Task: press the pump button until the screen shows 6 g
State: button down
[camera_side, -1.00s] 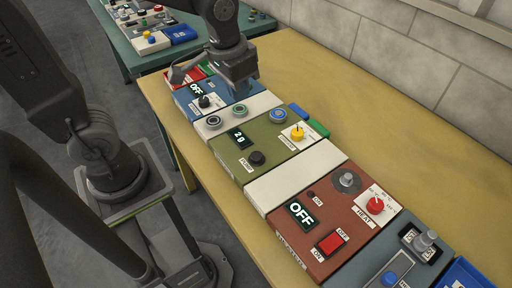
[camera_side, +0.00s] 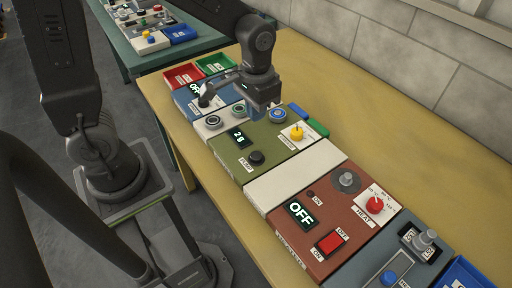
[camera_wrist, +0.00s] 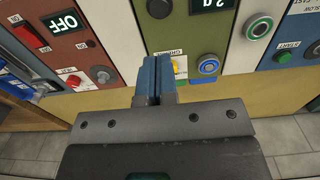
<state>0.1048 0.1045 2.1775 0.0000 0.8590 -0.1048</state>
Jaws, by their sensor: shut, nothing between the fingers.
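The green panel (camera_side: 262,178) carries a screen (camera_side: 239,138) that reads 2 g. A round black button (camera_side: 256,158), by the PUMP label, is near its front edge. A yellow knob (camera_side: 297,133) and a blue-ringed button (camera_side: 278,115) are on the same panel. In the wrist view the screen (camera_wrist: 212,5) is upside down and cut by the top edge, and the black button (camera_wrist: 158,8) is at the top. My gripper (camera_side: 256,112) is shut and empty, above the panel's far end, apart from the black button. In the wrist view its blue fingers (camera_wrist: 154,72) partly cover the yellow knob.
A red-brown panel (camera_side: 330,205) with a screen reading OFF lies nearer the camera, past a pale blank strip (camera_side: 296,172). Bare yellow table (camera_side: 370,120) runs along the wall side.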

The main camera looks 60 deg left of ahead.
aim_at(255, 155)
notch_tip(255, 155, down, 13)
jog(key=shift+r, duration=0.1)
dwell(0.3)
jog(key=shift+s+f, duration=0.15)
jog(key=shift+f, duration=1.05)
jog(key=shift+r, duration=0.1)
notch_tip(255, 155, up, 14)
jog(key=shift+w+r, duration=0.15)
jog(key=shift+w, duration=0.05)
dwell(0.4)
